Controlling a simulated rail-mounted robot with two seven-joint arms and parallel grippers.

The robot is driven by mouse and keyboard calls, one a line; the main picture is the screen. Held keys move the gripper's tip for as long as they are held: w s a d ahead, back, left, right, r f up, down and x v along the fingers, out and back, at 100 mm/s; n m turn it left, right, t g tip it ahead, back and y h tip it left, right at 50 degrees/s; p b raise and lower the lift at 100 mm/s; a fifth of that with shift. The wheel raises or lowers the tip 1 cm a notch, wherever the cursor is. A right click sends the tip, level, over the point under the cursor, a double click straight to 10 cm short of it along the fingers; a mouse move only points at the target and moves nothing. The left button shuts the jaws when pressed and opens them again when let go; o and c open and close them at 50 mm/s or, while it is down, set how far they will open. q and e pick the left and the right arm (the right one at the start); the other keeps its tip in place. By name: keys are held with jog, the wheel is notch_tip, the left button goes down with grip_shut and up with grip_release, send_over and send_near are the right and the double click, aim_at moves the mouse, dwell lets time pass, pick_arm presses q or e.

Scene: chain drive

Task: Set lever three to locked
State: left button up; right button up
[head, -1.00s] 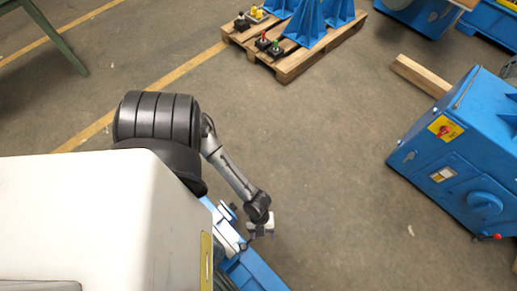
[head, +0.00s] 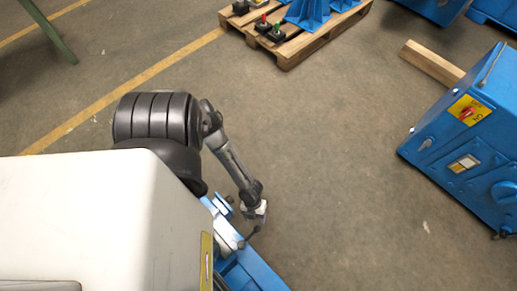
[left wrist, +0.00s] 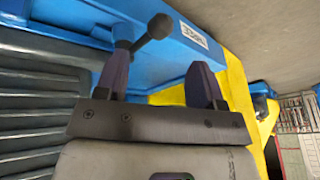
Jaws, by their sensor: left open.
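A dark lever with a round ball knob (left wrist: 159,26) stands out from a blue machine (left wrist: 75,14) in the left wrist view. A white label (left wrist: 195,36) with dark lettering sits beside it; I cannot read it surely. My left gripper (left wrist: 160,62) is open and empty. Its left finger overlaps the lever's lower end in the picture; I cannot tell whether they touch. The knob lies beyond the fingertips. In the head view the left gripper (head: 260,210) is just above a small dark stick beside the blue machine (head: 247,268). I cannot read the lever's set position. The right gripper is not seen.
A yellow part (left wrist: 240,95) lies right of the fingers. In the head view a wooden pallet (head: 290,50) with blue brackets stands at the back. A blue cabinet (head: 465,140) stands at right, near a wooden beam (head: 432,63). The floor between is clear.

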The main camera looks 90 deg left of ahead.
aim_at(257, 226)
pick_arm(q)
jog(key=b+x, duration=0.3)
jog(key=x, duration=0.5)
jog(key=shift+d+f+b, duration=0.1)
jog(key=shift+f+b, duration=0.15)
jog(key=shift+b, duration=0.1)
jog(key=c, duration=0.4)
grip_shut()
